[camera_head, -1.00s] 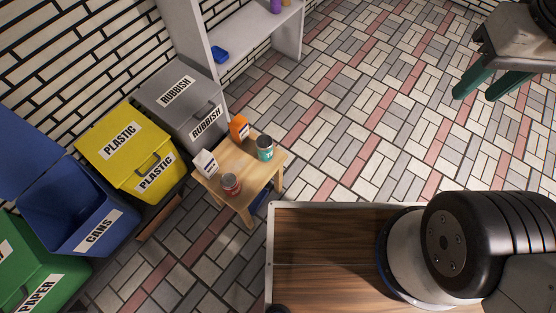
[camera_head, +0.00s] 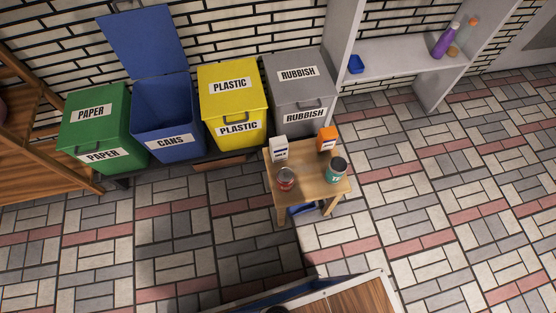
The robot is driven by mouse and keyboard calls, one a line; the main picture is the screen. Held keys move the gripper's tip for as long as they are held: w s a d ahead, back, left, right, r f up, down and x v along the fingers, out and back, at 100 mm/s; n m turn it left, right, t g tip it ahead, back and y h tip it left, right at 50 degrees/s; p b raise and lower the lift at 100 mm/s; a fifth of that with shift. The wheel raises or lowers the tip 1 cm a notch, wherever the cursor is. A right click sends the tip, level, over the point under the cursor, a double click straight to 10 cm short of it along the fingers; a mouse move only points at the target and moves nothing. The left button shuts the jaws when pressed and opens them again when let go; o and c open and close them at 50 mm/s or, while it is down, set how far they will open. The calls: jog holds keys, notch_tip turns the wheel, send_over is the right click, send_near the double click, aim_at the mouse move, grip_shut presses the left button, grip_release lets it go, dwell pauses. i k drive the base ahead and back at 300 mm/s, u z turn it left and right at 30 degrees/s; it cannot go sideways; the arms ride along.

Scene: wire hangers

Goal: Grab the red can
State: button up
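The red can (camera_head: 286,179) stands upright near the front left corner of a small wooden table (camera_head: 309,188). A white carton (camera_head: 279,148) stands behind it, an orange container (camera_head: 327,138) at the back right, and a teal can with a dark top (camera_head: 336,170) to its right. Nothing is touching the red can from my side. My gripper is out of view now.
Behind the table stand a grey rubbish bin (camera_head: 300,88), a yellow plastic bin (camera_head: 233,103), an open blue cans bin (camera_head: 166,118) and a green paper bin (camera_head: 100,130). A white shelf (camera_head: 400,50) is at the back right. Tiled floor is clear in front and right.

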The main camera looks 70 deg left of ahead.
aim_at(284, 176)
jog(key=k, duration=0.85)
jog(key=u, duration=2.7)
